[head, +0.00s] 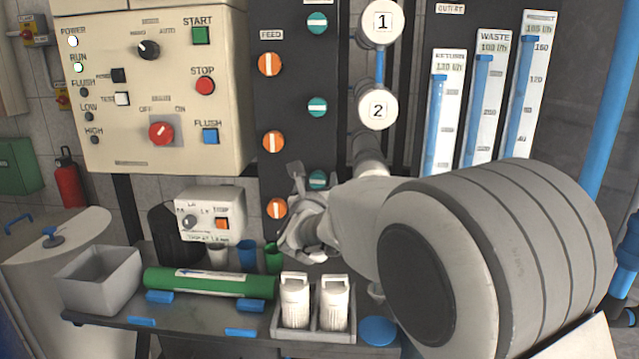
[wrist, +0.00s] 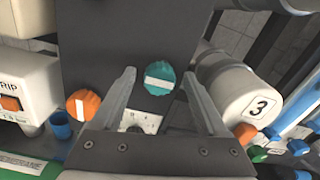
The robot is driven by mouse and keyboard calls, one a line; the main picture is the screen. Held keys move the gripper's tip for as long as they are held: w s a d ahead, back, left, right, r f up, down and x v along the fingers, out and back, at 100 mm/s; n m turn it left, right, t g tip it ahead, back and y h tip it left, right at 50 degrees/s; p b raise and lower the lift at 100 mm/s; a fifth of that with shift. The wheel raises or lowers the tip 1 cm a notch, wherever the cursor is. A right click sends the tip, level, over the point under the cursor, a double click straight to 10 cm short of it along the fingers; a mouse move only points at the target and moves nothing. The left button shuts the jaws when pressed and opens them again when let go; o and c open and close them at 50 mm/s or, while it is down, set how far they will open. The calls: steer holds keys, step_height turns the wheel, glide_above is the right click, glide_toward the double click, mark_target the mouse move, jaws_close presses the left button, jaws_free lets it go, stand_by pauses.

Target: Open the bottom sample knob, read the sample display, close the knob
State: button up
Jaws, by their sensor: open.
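The bottom teal knob (head: 318,180) is on the dark panel, partly behind my gripper in the head view. In the wrist view, this teal knob (wrist: 160,78) shows its white bar lying nearly crosswise. My gripper (head: 302,182) is open in front of the panel. In the wrist view, the fingers of my gripper (wrist: 160,73) appear either side of the knob; contact cannot be told.
An orange feed knob (head: 277,208) is just left of the teal one, its bar upright. White housing 3 (wrist: 240,95) is close on the right. Below are several cups (head: 247,254), a green cylinder (head: 210,282) and two white bottles (head: 295,302) in a holder.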

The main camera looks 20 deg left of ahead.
jaws_close()
steer(key=shift+f+n+b, duration=0.1)
steer(key=shift+n+b, duration=0.2)
steer(key=shift+b, duration=0.05)
steer(key=shift+n+b, duration=0.6)
steer(key=shift+n, duration=0.4)
steer(key=n+b, duration=0.1)
steer(key=n, duration=0.9)
steer(key=shift+n+p, duration=0.3)
steer(key=shift+n, duration=0.1)
steer(key=n+p, duration=0.1)
steer(key=n, duration=0.3)
steer(key=shift+f+n, duration=0.1)
steer(key=shift+n, duration=0.3)
